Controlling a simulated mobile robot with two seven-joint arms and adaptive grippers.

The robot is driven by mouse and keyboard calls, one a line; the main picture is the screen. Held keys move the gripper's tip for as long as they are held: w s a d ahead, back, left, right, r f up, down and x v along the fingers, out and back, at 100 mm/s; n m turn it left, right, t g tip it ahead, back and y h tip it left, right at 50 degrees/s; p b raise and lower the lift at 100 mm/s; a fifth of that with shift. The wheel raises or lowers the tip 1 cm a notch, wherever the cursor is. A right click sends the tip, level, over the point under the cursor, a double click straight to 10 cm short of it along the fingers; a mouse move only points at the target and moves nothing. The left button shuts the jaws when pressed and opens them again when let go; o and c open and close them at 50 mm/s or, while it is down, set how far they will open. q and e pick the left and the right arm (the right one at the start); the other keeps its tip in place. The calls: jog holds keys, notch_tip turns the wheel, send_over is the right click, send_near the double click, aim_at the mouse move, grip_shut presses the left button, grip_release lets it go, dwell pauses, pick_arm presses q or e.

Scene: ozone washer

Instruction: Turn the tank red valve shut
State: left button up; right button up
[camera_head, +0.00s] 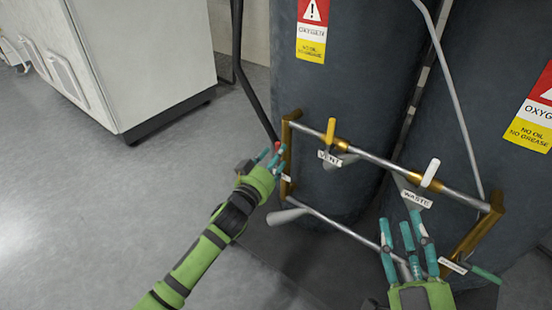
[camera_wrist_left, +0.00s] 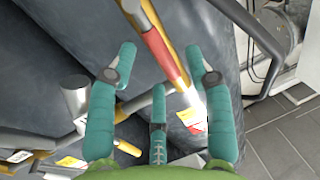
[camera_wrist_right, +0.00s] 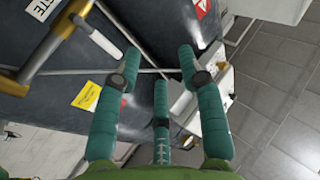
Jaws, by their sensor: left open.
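The red valve handle (camera_head: 277,146) shows as a small red spot at the left end of the pipe frame in the head view, partly hidden by my left fingers. My left gripper (camera_head: 273,160) is open beside it. In the left wrist view a long red and yellow bar (camera_wrist_left: 168,60) passes between the spread fingers of my left gripper (camera_wrist_left: 161,62); I cannot tell whether they touch it. My right gripper (camera_head: 406,230) is open and empty near the frame's lower right; its spread fingers also show in the right wrist view (camera_wrist_right: 160,62).
Two dark tanks (camera_head: 325,90) with oxygen warning labels stand behind the pipe frame. The frame carries a yellow VENT valve (camera_head: 331,130) and a white WASTE valve (camera_head: 431,172). A white cabinet (camera_head: 140,60) stands at the left. The grey floor (camera_head: 90,210) is clear.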

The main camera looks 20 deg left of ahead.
pick_arm(q)
jog(key=shift+w, duration=0.45)
grip_shut()
pick_arm(e)
jog(key=shift+s+a+r+t+y, duration=0.1)
jog(key=shift+s+r+t+y, duration=0.1)
jog(key=shift+r, duration=0.2)
jog(key=shift+s+a+r+t+y, duration=0.1)
jog(key=shift+r+t, duration=0.1)
jog(key=shift+r, duration=0.2)
